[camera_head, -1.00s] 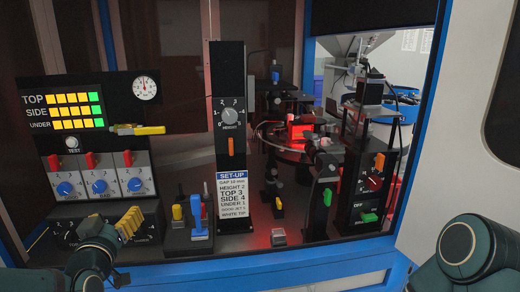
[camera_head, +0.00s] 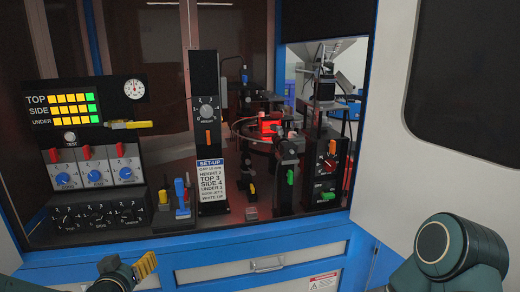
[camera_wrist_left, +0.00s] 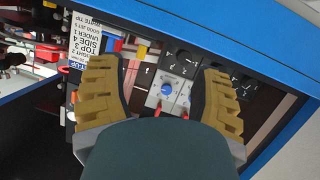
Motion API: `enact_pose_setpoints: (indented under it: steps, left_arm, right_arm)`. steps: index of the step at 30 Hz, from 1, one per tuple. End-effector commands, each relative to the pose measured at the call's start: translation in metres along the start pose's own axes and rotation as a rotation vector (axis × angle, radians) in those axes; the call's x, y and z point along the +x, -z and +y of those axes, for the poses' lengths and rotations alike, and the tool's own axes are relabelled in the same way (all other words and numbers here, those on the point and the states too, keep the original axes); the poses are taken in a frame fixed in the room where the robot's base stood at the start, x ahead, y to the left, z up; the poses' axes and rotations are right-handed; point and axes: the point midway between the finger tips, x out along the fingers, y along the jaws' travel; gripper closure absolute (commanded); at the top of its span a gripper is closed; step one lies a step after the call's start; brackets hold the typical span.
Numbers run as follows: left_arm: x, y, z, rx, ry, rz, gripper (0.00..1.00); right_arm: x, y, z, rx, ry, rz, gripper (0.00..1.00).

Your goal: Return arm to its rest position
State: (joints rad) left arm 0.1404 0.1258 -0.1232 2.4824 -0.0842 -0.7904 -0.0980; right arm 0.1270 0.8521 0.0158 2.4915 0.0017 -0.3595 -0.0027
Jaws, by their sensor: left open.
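My left gripper (camera_head: 146,264) shows low in the head view, in front of the blue cabinet front and below the control panel. Its yellow padded fingers are seen from the side. In the left wrist view the left gripper (camera_wrist_left: 157,80) is open and empty, its two yellow fingers wide apart. Between the fingers, some distance off, is a grey switch plate with a blue knob (camera_wrist_left: 167,89). Nothing touches the fingers. Part of my right arm (camera_head: 455,250) stands at the lower right of the head view; its gripper is out of the frame.
The sorter's panel holds a lit display (camera_head: 62,108), a gauge (camera_head: 134,88) and several knobs. A tall height post (camera_head: 207,125) carries a set-up card (camera_head: 210,182). A blue frame edge (camera_head: 205,239) runs along the front. A drawer handle (camera_head: 267,264) is below.

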Motion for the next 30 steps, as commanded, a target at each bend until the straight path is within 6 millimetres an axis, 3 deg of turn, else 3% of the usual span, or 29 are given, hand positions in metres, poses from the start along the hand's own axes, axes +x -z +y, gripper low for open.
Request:
enact_pose_setpoints:
  steps: [4, 8, 12, 15, 18, 21, 30]
  left_arm:
    - [0.014, -0.083, 0.024, -0.017, -0.045, -0.231, 0.35]
    - [0.011, -0.168, 0.049, -0.035, -0.086, -0.475, 0.35]
    - [-0.012, -0.256, 0.073, -0.052, -0.123, -0.739, 0.35]
    - [-0.036, -0.307, 0.087, -0.064, -0.141, -0.905, 0.35]
    - [-0.058, -0.343, 0.097, -0.071, -0.154, -1.033, 0.35]
    - [-0.075, -0.364, 0.102, -0.075, -0.161, -1.114, 0.35]
    - [-0.084, -0.375, 0.105, -0.078, -0.164, -1.160, 0.35]
  right_arm:
    - [-0.001, -0.001, 0.000, 0.000, 0.000, -0.001, 0.53]
    - [-0.001, -0.001, 0.000, 0.000, 0.000, -0.001, 0.53]
    - [0.000, -0.001, 0.000, 0.000, 0.000, -0.001, 0.53]
    - [-0.001, -0.001, 0.000, 0.000, 0.000, -0.001, 0.53]
    - [-0.001, -0.001, 0.000, 0.000, 0.000, -0.001, 0.53]
    - [-0.001, -0.001, 0.000, 0.000, 0.000, -0.001, 0.53]
    - [-0.001, -0.001, 0.000, 0.000, 0.000, -0.001, 0.53]
